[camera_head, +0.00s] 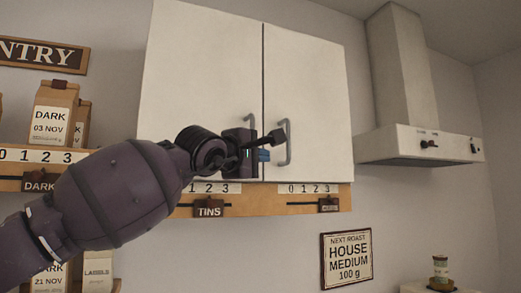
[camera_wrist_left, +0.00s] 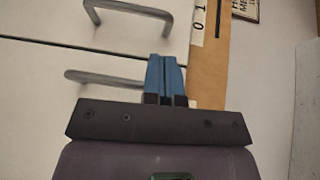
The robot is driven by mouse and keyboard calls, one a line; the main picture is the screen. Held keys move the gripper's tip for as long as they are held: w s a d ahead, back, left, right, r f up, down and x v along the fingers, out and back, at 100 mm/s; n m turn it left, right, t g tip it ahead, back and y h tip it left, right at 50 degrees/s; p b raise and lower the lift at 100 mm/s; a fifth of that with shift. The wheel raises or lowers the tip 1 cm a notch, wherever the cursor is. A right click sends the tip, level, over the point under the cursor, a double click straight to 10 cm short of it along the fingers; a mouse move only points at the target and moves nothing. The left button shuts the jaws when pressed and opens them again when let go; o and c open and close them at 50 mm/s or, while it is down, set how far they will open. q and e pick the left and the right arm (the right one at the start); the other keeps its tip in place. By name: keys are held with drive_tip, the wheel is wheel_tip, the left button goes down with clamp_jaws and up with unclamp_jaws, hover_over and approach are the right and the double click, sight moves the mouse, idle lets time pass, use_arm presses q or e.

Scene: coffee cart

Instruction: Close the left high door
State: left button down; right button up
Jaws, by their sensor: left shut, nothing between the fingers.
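A white wall cabinet has two high doors. The left high door (camera_head: 195,75) looks flush, or nearly so, with the right door (camera_head: 305,90), with a thin dark seam between them. My left gripper (camera_head: 263,155) is shut and empty, in front of the lower part of the doors by the seam. Its blue fingers (camera_wrist_left: 165,78) lie beside the left door's grey bar handle (camera_wrist_left: 105,78), not around it. I cannot tell whether the fingertips touch the door. My forearm hides the lower left of the left door. My right gripper is not in view.
A wooden rail (camera_head: 265,203) with number strips and a TINS tag runs under the cabinet. The right door's handle (camera_head: 288,143) sticks out close by. A range hood (camera_head: 400,90) is on the right. Coffee bags (camera_head: 52,112) stand on a shelf at left.

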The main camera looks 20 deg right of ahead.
use_arm(q)
drive_tip(key=shift+w+d, duration=0.25)
drive_tip(key=shift+w, duration=0.45)
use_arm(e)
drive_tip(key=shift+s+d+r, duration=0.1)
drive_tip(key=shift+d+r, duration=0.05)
